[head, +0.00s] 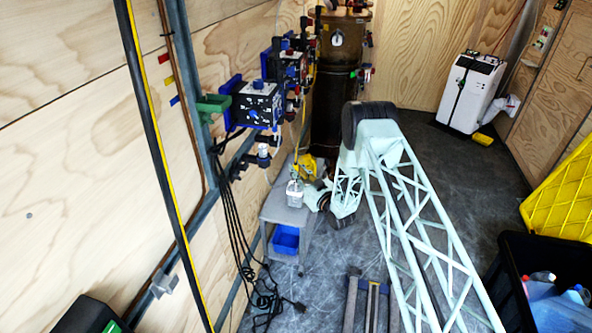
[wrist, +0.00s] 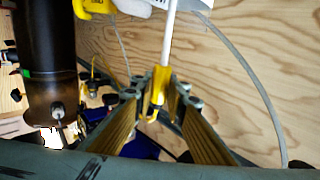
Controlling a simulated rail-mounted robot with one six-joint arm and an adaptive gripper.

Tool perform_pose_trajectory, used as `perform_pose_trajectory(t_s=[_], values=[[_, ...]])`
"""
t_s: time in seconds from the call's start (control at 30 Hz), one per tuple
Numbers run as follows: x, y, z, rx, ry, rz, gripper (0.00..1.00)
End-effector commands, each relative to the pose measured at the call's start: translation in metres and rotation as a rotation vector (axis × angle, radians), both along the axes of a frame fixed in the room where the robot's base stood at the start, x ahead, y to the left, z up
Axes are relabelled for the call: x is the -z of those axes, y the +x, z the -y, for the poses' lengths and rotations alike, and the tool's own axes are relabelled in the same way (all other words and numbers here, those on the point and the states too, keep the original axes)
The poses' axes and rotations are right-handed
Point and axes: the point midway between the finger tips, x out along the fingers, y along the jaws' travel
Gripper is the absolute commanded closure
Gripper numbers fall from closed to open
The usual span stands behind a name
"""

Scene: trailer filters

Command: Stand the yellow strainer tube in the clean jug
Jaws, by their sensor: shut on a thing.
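In the wrist view my gripper (wrist: 159,92) is shut on the yellow strainer tube (wrist: 158,86), whose yellow part sits between the fingertips. A pale rod (wrist: 170,38) extends from it toward the top of the picture. In the head view my gripper (head: 308,169) is small, at the grey cart, close to the clear jug (head: 294,194) on the cart's top. The tube is hard to make out there, and I cannot tell whether its lower end is inside the jug or above it.
The grey cart (head: 275,212) stands by the plywood wall and has a blue bin (head: 286,240) on its lower shelf. Wall-mounted valves and a control box (head: 257,104) project above it. A dark cylinder (head: 335,105) stands behind. Black cables hang left of the cart.

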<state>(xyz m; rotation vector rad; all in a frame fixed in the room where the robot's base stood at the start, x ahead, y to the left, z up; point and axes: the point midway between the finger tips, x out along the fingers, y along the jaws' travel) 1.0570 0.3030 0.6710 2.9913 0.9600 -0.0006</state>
Motion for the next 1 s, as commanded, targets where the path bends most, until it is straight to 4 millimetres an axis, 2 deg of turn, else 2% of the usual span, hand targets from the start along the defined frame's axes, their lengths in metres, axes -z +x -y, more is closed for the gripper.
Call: perform_pose_trajectory(t_s=[0.8,0.83,1.0], values=[[0.0073,0.0001,0.0000,0.000,0.001,0.001,1.00],[0.0070,0.0002,-0.0001,0.000,0.001,0.001,0.85],[0.0069,0.0001,-0.0001,0.000,0.000,0.000,0.71]])
